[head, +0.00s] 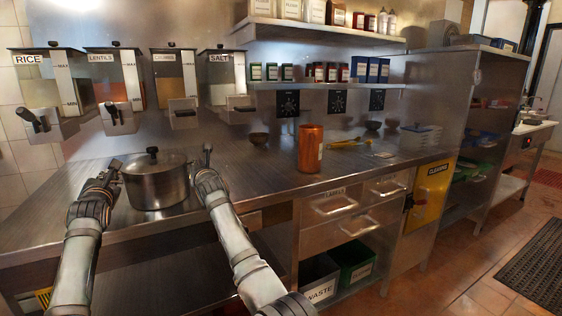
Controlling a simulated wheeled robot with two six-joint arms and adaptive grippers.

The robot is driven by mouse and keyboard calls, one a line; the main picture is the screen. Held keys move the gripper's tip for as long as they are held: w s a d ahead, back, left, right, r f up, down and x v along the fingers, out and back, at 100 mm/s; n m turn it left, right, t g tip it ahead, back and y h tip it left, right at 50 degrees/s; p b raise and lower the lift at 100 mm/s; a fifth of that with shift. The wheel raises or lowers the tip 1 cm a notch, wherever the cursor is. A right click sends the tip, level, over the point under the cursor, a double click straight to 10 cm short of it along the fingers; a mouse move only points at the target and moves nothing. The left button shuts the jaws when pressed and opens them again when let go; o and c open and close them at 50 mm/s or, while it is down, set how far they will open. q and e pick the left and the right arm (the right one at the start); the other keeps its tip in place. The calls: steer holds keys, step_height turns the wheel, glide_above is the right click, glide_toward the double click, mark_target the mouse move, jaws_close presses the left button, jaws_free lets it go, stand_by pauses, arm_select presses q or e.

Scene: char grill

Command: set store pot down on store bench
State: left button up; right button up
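The store pot (157,184) is a steel pot with a lid and a dark knob. It is upright over the left part of the steel store bench (262,188). Its base looks at or very close to the bench top, but I cannot tell whether it touches. My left gripper (112,172) is at the pot's left side and my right gripper (206,163) is at its right side, both around handle height. The handles are mostly hidden by the grippers, so I cannot tell whether the fingers are closed on them.
Wall dispensers (117,80) hang above the pot. A yellow object (350,143) and a grey container (420,137) are further right. Bench between pot and canister is clear.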

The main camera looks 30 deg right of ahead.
arm_select(q)
steer(key=o, duration=0.4)
steer(key=shift+s+r, duration=0.1)
steer(key=shift+r, duration=0.05)
arm_select(e)
steer(key=o, duration=0.4)
steer(key=shift+s+r, duration=0.1)
steer(key=shift+r, duration=0.05)
arm_select(q)
steer(key=shift+o, duration=0.2)
arm_select(e)
steer(key=shift+o, duration=0.2)
arm_select(q)
steer(key=s, duration=1.2)
arm_select(e)
steer(key=shift+s, duration=3.75)
